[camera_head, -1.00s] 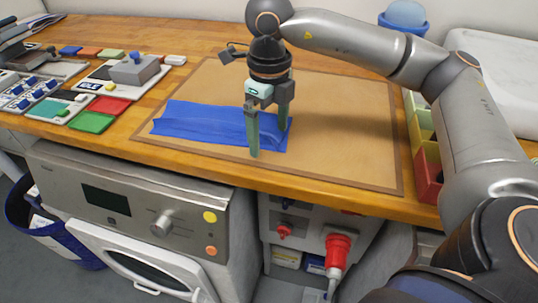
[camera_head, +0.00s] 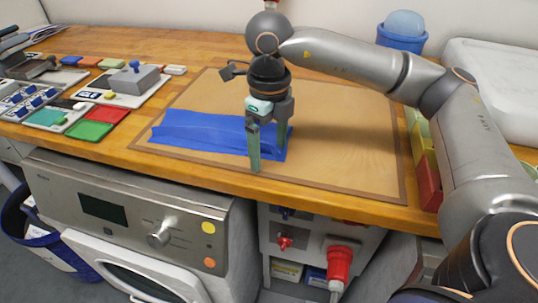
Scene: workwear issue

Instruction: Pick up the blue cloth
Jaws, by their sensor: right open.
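The blue cloth (camera_head: 200,132) lies flat and long on a brown mat with a darker border (camera_head: 350,150) on the wooden bench. Its right end is slightly rumpled. My right gripper (camera_head: 269,158) points down over the cloth's right end, with its green fingers apart. One finger is at the cloth's front right edge, the other stands farther back at its right end. Whether the fingertips touch the cloth, I cannot tell. My left gripper is not in view.
Control panels with coloured pads (camera_head: 90,130) and a grey box (camera_head: 132,78) are at the left. Coloured bins (camera_head: 428,180) stand at the mat's right, a blue tub (camera_head: 402,35) behind. A machine (camera_head: 130,210) is below the bench edge. The mat's right half is clear.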

